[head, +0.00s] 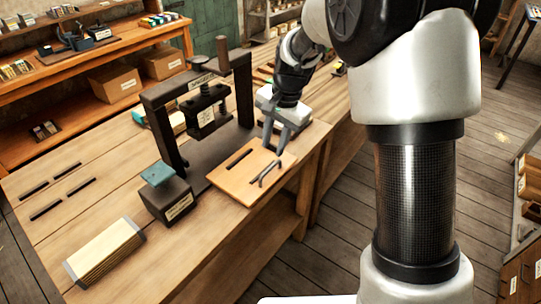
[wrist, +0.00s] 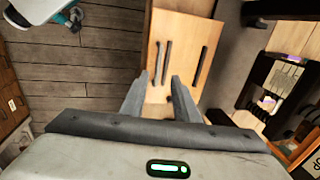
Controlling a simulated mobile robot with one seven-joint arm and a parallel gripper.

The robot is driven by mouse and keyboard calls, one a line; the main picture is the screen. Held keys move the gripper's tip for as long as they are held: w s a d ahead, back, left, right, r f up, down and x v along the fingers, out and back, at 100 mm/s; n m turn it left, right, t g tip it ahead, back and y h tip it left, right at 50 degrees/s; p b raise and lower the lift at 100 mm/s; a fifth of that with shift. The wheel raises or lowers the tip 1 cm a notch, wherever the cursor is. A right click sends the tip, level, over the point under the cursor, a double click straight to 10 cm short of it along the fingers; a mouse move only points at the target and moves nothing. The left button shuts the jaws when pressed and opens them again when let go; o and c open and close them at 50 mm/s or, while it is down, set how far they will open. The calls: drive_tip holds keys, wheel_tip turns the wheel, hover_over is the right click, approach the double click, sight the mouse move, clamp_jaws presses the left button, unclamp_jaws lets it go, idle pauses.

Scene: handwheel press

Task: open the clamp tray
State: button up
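The clamp tray (head: 226,178) is a light wooden board at the press's near right side, with a dark slot and a grey bar handle (head: 271,172) on top. My gripper (head: 273,150) is above the tray, close to the handle, pointing down. In the wrist view my gripper (wrist: 160,78) has its two grey fingers apart with nothing between them. The tray (wrist: 184,32) lies beyond the fingertips there, with the handle (wrist: 158,60) roughly in line with the gap. The fingers look apart from the handle.
The dark press (head: 164,135) with its screw clamp stands behind the tray. Slots (head: 47,210) mark the bench top. Floor (head: 345,205) is open right of the bench.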

wheel_tip(320, 180, up, 8)
drive_tip(key=s+d, duration=0.1)
drive_tip(key=shift+d, duration=0.15)
drive_tip(key=s+d+r+n+t+p, duration=0.1)
drive_tip(key=s+d+r+n+p, duration=0.1)
drive_tip(key=s, duration=0.6)
drive_tip(key=s+d+r+n+t+h+p, duration=0.1)
drive_tip(key=s+d+r+n+p, duration=0.1)
drive_tip(key=s+d+r, duration=0.3)
drive_tip(key=s+d+r+n+t+p, duration=0.2)
drive_tip(key=s+r, duration=0.4)
drive_tip(key=s, duration=0.6)
drive_tip(key=shift+s+d+r+n+h+p, duration=0.2)
drive_tip(key=shift+d+r+n+h+p, duration=0.2)
drive_tip(key=shift+d+n, duration=0.5)
